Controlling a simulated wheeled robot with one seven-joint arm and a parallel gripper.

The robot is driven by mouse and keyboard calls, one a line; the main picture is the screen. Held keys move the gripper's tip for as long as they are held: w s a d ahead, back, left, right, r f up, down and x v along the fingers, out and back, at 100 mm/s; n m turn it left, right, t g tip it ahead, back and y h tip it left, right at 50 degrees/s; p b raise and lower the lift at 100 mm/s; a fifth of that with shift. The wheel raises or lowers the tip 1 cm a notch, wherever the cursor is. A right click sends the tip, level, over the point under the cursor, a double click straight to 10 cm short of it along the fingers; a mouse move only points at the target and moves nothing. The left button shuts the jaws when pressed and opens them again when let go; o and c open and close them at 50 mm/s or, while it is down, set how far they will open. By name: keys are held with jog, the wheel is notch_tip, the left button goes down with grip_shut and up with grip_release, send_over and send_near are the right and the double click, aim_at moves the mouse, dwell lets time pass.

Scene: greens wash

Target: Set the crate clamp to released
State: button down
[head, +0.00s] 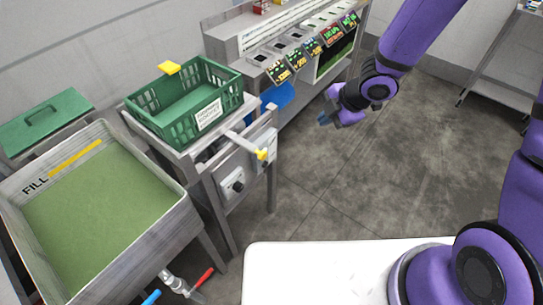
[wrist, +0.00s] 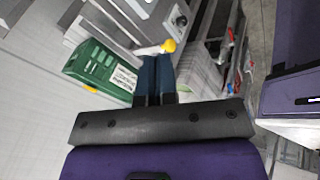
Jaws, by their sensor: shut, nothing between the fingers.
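The green crate (head: 184,98) with a white label sits on a metal stand. A grey lever arm (head: 243,143) with a yellow knob (head: 262,154) sticks out from the stand's right side, beside the crate; it looks like the crate clamp. A yellow piece (head: 169,67) shows at the crate's back rim. My gripper (head: 326,118) is in the air to the right of the crate and lever, apart from both. In the wrist view the shut, empty fingers (wrist: 156,74) line up below the yellow knob (wrist: 168,46), with the crate (wrist: 97,66) at left.
A grey box with a black dial (head: 235,185) is on the stand's front. A basin of green water (head: 95,210) stands at left, with red and blue valve handles below it. A machine with lit displays (head: 312,47) is behind. A white tabletop (head: 320,272) is in front.

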aim_at(255, 149)
jog(key=s+a+f+n+g+y, duration=0.2)
jog(key=s+a+f+n, duration=0.1)
jog(key=s+a+f, duration=0.1)
jog(key=shift+s+a+f+g+y, duration=0.3)
jog(key=shift+s+a+f+g, duration=0.15)
jog(key=shift+f, duration=0.5)
jog(key=shift+a, duration=0.1)
jog(key=w+a+f, duration=0.3)
jog(key=a+f, duration=0.4)
jog(key=a, duration=0.2)
jog(key=shift+f, duration=0.35)
jog(key=shift+a, duration=0.1)
jog(key=shift+w+a, duration=0.85)
jog(key=shift+a, duration=0.2)
jog(key=shift+w+a, duration=0.85)
jog(key=shift+a, duration=0.2)
